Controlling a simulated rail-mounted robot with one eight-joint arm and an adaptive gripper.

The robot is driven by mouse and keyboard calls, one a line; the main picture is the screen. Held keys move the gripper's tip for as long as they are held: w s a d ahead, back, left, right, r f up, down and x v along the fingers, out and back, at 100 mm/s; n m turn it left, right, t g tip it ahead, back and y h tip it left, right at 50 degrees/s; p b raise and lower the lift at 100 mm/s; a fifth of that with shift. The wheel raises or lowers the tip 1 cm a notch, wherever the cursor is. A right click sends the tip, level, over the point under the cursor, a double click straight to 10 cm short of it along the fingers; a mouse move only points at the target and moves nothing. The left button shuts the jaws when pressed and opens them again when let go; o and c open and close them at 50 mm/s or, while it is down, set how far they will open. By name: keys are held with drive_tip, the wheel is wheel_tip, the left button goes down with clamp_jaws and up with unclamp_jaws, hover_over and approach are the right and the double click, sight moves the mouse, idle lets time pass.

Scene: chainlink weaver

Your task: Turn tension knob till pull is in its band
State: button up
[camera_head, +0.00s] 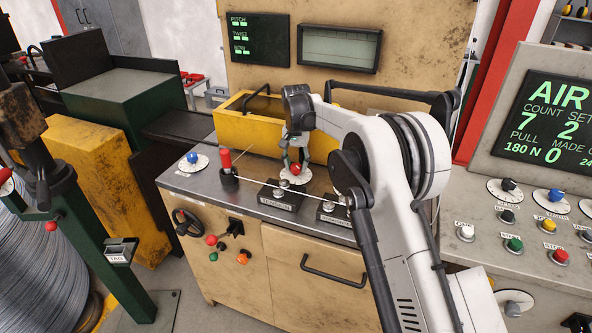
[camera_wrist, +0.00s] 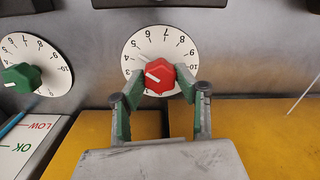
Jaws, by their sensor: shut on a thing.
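The red knob (camera_wrist: 160,77) sits on a round white numbered dial (camera_wrist: 150,46) that appears upside down in the wrist view. Its white mark points left, near the 3. My gripper (camera_wrist: 159,82) is shut on the red knob, with one green-padded finger on each side. In the head view my gripper (camera_head: 293,158) reaches down onto the red knob (camera_head: 295,170) on the bench top. A screen (camera_head: 545,120) at the right shows PULL 180 N. A white plate (camera_wrist: 35,143) marked LOW and OK shows partly in the wrist view, with a blue strip at its edge.
A green knob (camera_wrist: 22,77) on another dial is left of the red one in the wrist view. A yellow bin (camera_head: 235,122) stands close behind my gripper. A red-handled tool (camera_head: 226,162) stands upright at the left. Small labelled blocks (camera_head: 280,196) stand in front.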

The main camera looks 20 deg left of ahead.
sight(296, 166)
drive_tip(key=shift+m+b, duration=0.35)
drive_tip(key=shift+m, duration=0.55)
drive_tip(key=o, duration=1.2)
drive_tip(key=shift+c, duration=0.2)
wheel_tip(296, 166, up, 12)
